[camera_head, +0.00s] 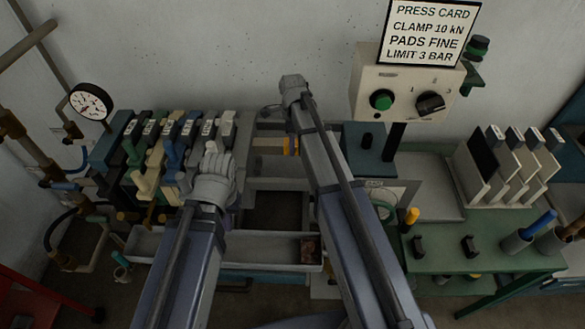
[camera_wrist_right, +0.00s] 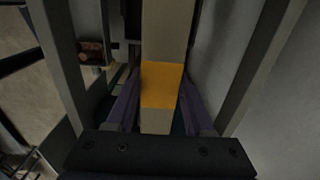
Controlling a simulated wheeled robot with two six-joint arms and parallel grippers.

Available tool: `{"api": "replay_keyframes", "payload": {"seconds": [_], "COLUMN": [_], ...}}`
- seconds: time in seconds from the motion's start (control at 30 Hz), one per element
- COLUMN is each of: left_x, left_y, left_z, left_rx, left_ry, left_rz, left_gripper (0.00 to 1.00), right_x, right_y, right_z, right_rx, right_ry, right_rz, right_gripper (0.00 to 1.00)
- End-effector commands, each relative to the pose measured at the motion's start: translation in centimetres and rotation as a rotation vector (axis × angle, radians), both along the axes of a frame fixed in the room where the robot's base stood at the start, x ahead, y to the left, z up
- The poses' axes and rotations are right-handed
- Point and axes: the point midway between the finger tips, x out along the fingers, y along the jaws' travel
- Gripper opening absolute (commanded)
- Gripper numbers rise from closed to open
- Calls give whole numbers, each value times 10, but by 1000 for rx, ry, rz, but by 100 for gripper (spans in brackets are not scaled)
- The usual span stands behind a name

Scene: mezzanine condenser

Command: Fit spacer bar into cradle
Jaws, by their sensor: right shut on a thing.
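The spacer bar (camera_wrist_right: 166,30) is a pale beige bar with an orange band. In the right wrist view it runs lengthwise between the purple fingers of my right gripper (camera_wrist_right: 161,90), which is shut on it at the band. In the head view part of the bar (camera_head: 270,146) shows left of my right arm, lying about level; those fingers are hidden behind the arm. My left gripper (camera_head: 213,168) is in front of the row of coloured levers; its fingertips are not clear. I cannot pick out the cradle for certain; a grey frame (camera_head: 275,184) lies below the bar.
A bank of coloured levers (camera_head: 165,150) stands left, near a pressure gauge (camera_head: 91,102). A control box (camera_head: 405,88) with a sign (camera_head: 428,32) stands right of my right arm. A green table (camera_head: 485,262) is at right. A long tray (camera_head: 265,247) runs below the frame.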

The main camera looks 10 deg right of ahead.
Motion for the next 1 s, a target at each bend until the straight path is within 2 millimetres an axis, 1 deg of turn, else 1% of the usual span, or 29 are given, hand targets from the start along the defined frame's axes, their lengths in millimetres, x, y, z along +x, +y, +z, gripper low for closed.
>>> {"api": "replay_keyframes", "payload": {"seconds": [0.03, 0.1, 0.2, 0.3, 0.47, 0.57, 0.67, 0.9, 1.0], "left_x": [0, 0, 0, 0, 0, 0, 0, 0, 0], "left_y": [0, 0, 0, 0, 0, 0, 0, 0, 0], "left_z": [-16, -27, -37, -41, -40, -43, -52, -80, -86], "left_rx": [1, 1, 2, 2, 2, 2, 2, 3, 2], "left_ry": [0, 0, 0, 0, 0, 0, 1, 0, 1], "left_rz": [-2, -5, -8, -9, -10, -10, -12, -12, -12], "left_gripper": [0, 0, 0, 0, 0, 0, 0, 0, 0], "right_x": [0, 0, 0, 0, 0, 0, 0, 0, 0], "right_y": [0, 0, 0, 0, 0, 0, 0, 0, 0], "right_z": [-16, -27, -37, -41, -40, -43, -52, -80, -86], "right_rx": [0, 0, 0, 0, 0, 0, 0, 0, 0], "right_ry": [0, 0, 0, 0, 0, 0, 0, 0, 0], "right_rz": [0, 0, 0, 0, 0, 0, 0, 0, 0], "right_gripper": [0, 0, 0, 0, 0, 0, 0, 0, 0]}}
